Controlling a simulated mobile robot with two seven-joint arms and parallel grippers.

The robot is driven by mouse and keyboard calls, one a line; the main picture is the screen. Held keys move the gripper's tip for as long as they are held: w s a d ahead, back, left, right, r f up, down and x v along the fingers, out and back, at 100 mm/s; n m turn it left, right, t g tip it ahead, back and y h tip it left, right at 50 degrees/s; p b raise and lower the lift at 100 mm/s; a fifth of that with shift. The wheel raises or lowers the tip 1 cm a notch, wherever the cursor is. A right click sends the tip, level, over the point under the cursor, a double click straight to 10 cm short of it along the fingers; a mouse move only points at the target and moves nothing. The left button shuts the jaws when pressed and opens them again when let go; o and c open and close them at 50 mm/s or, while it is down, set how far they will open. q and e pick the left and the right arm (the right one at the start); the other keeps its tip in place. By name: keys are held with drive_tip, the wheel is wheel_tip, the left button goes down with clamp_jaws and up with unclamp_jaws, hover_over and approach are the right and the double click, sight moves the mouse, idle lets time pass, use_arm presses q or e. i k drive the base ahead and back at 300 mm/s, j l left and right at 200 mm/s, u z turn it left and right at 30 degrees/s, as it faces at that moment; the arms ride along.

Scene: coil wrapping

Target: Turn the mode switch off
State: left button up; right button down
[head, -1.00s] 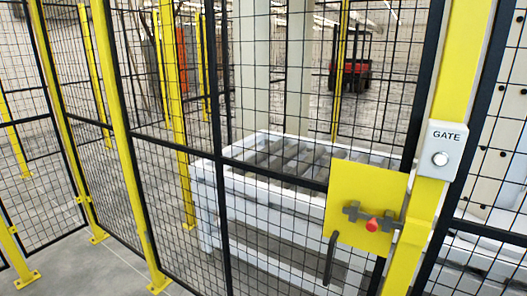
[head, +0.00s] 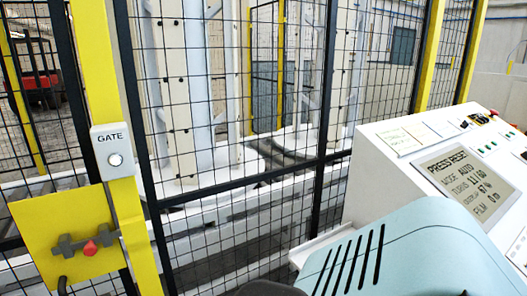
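A white control console (head: 378,150) stands at the right. Its tilted screen (head: 468,182) shows a line reading MODE AUTO among other lines. Small knobs and buttons sit along the console's upper right, including a dark knob on a yellow patch (head: 482,118). They are too small to tell which is the mode switch or how it is set. The console's lower front is partly hidden. Neither of my grippers is in view.
A black mesh fence with yellow posts (head: 105,70) runs across the view. A GATE button box (head: 114,152) and a yellow latch plate (head: 45,228) with a red knob are at the left. Pale machine columns (head: 170,100) stand behind the mesh.

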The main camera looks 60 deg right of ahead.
sight(466, 124)
drive_tip(key=z, duration=2.9)
